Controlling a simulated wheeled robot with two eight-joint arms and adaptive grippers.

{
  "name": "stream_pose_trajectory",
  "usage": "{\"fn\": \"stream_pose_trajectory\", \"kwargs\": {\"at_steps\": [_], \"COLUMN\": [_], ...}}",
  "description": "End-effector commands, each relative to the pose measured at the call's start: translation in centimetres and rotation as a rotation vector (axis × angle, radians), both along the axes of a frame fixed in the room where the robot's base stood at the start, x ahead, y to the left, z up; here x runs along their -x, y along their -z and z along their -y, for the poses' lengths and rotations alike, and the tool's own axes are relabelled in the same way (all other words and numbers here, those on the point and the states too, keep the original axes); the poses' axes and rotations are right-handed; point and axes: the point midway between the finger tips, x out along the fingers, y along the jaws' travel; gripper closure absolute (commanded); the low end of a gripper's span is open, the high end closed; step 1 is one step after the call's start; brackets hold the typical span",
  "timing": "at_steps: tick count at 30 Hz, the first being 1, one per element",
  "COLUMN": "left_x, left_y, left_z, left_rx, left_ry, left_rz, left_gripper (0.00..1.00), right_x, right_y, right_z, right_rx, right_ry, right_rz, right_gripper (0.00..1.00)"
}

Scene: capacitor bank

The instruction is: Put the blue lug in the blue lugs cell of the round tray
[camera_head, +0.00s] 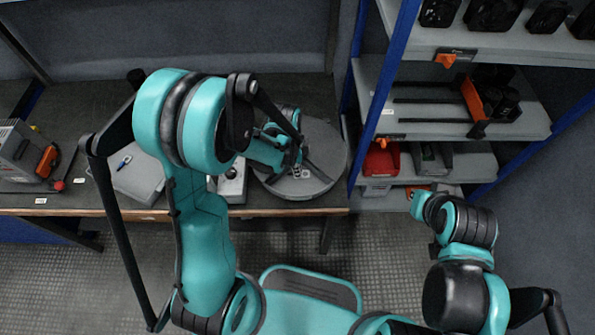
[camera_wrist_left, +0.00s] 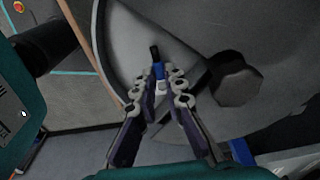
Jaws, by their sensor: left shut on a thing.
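The round tray (camera_head: 327,182) is a wide grey dish on the right end of the bench. It fills much of the left wrist view (camera_wrist_left: 120,45), with a dark divider and a dark hub. My left gripper (camera_head: 298,172) is over the tray. In the left wrist view my left gripper (camera_wrist_left: 162,78) is shut on the blue lug (camera_wrist_left: 160,71), whose dark end points away from the fingers. I cannot tell which cell is below the lug or whether it touches the tray floor. My right arm is folded at the right; its gripper does not show.
A shelf rack (camera_head: 455,118) with blue posts, bins and black parts stands right of the tray. A pale case (camera_head: 138,178) and a grey box with an orange part (camera_head: 30,158) stand on the bench (camera_head: 75,125) to the left. A dark hub (camera_wrist_left: 237,80) rises beside the lug.

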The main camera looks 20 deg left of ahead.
Motion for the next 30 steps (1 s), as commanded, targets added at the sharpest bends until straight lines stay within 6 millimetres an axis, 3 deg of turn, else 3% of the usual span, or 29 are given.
{"fn": "stream_pose_trajectory", "kwargs": {"at_steps": [23, 24, 26, 30], "left_x": [0.0, 0.0, 0.0, 0.0], "left_y": [1.4, 1.4, 1.4, 1.4], "left_z": [0.0, 0.0, 0.0, 0.0], "left_rx": [0.000, 0.000, 0.000, 0.000], "left_ry": [0.000, 0.000, 0.000, 0.000], "left_rz": [0.000, 0.000, 0.000, 0.000], "left_gripper": [1.00, 0.84, 0.69, 0.69], "right_x": [0.0, 0.0, 0.0, 0.0], "right_y": [1.4, 1.3, 1.3, 1.3], "right_z": [0.0, 0.0, 0.0, 0.0], "right_rx": [0.000, 0.000, 0.000, 0.000], "right_ry": [0.000, 0.000, 0.000, 0.000], "right_rz": [0.000, 0.000, 0.000, 0.000], "right_gripper": [1.00, 1.00, 1.00, 1.00]}}
